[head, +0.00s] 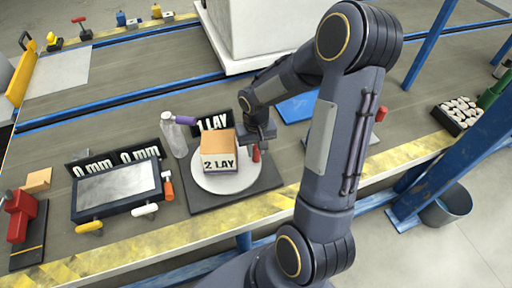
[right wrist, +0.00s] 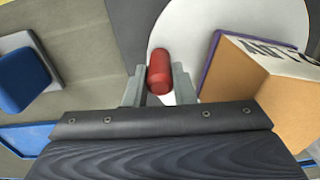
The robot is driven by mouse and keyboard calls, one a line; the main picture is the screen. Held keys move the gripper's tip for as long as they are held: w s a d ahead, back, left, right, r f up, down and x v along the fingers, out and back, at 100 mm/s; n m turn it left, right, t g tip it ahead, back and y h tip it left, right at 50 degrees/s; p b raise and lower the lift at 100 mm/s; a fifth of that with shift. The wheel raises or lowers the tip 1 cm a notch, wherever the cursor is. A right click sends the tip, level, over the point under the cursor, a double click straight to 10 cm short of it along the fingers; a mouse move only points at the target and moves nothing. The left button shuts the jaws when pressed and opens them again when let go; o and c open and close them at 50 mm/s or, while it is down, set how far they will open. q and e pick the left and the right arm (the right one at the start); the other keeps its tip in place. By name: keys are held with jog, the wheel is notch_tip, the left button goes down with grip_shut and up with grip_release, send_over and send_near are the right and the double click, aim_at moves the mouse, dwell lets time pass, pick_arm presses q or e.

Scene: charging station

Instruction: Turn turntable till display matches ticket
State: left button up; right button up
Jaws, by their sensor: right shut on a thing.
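The turntable is a white round disc (head: 216,183) on a dark square base (head: 262,182). On it stands a cardboard box whose white front face reads "2 LAY" (head: 219,166). A black ticket card (head: 213,121) reading "1 LAY" stands behind, partly hidden by the box. A red upright peg (head: 256,153) is at the disc's right edge. My right gripper (head: 262,137) is shut on this peg, also seen between the fingers in the right wrist view (right wrist: 160,72). There the box (right wrist: 258,70) is just right of the fingers, with a purple edge. My left gripper is not in view.
A clear bottle (head: 173,135) stands left behind the turntable. Further left are a framed panel (head: 117,188) with two handles, black "0 mm" cards (head: 93,164) and a red clamp-like tool (head: 20,213). A large white block (head: 245,62) stands behind.

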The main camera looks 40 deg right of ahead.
jog(key=shift+w+d, duration=0.1)
grip_shut()
